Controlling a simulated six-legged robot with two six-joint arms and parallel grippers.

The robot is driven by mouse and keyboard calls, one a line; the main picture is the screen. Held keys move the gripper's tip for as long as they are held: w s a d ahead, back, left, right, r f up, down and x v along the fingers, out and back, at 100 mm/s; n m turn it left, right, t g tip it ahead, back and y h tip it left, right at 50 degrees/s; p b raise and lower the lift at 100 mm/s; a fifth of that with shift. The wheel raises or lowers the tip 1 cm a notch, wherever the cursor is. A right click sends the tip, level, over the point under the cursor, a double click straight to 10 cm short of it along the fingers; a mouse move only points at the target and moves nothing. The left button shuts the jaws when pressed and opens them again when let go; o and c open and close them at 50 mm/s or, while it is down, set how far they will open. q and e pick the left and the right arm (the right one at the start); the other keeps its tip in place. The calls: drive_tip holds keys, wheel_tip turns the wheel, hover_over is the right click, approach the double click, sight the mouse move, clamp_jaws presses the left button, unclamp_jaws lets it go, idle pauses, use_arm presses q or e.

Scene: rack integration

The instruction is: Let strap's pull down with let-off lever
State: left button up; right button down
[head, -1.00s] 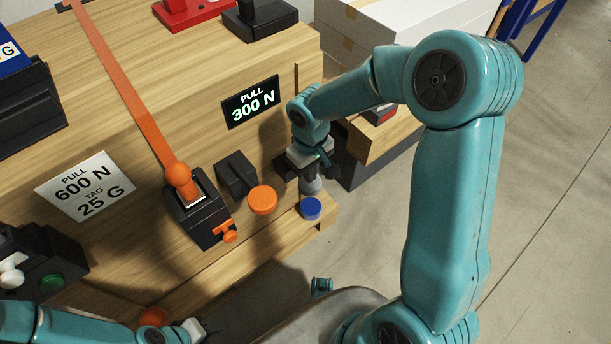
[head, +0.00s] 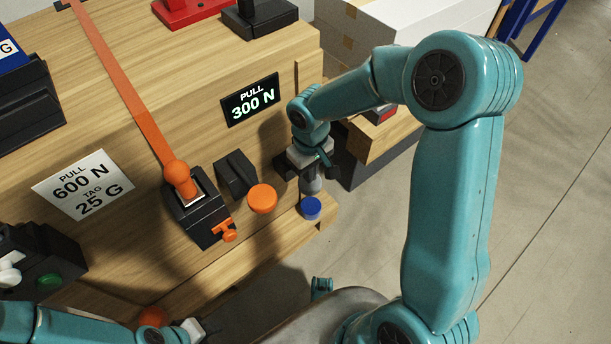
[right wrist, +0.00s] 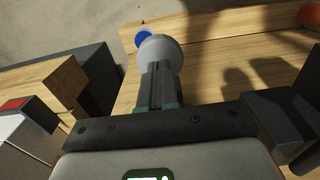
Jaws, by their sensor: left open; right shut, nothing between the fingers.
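The orange strap (head: 120,80) runs down the bench to a black tensioner (head: 197,218) with an orange ball-topped handle (head: 178,178). A small orange lever (head: 228,232) sits on the tensioner's front right side. The display (head: 250,101) reads "PULL 300 N"; a white card (head: 83,185) reads "PULL 600 N, TAG 25 G". My right gripper (head: 311,182) is shut and empty, pointing down above a blue button (head: 311,208). In the right wrist view its fingers (right wrist: 158,88) end at a grey round piece beside the blue button (right wrist: 142,36). My left gripper (head: 196,328) is low at the bottom edge, fingers mostly hidden.
An orange round button (head: 262,198) and a black block (head: 236,174) stand between tensioner and right gripper. A black box with green and white knobs (head: 40,262) is at left. White boxes (head: 420,25) stand behind my right arm. Floor at right is clear.

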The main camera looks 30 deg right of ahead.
wheel_tip(320, 180, down, 5)
drive_tip(key=b, duration=0.3)
drive_tip(key=shift+r, duration=0.35)
drive_tip(key=shift+f, duration=0.35)
use_arm(q)
drive_tip(key=shift+w+a+f+p, duration=0.15)
drive_tip(key=shift+w+f+p, duration=0.05)
drive_tip(key=shift+f+p, duration=0.25)
drive_tip(key=shift+w+a+f+p, duration=0.15)
drive_tip(key=shift+f+p, duration=0.15)
drive_tip(key=shift+p, duration=0.15)
use_arm(e)
drive_tip(key=shift+r, duration=1.45)
drive_tip(key=shift+r+p, duration=0.85)
drive_tip(key=shift+r, duration=0.15)
use_arm(q)
drive_tip(key=shift+r, duration=0.8)
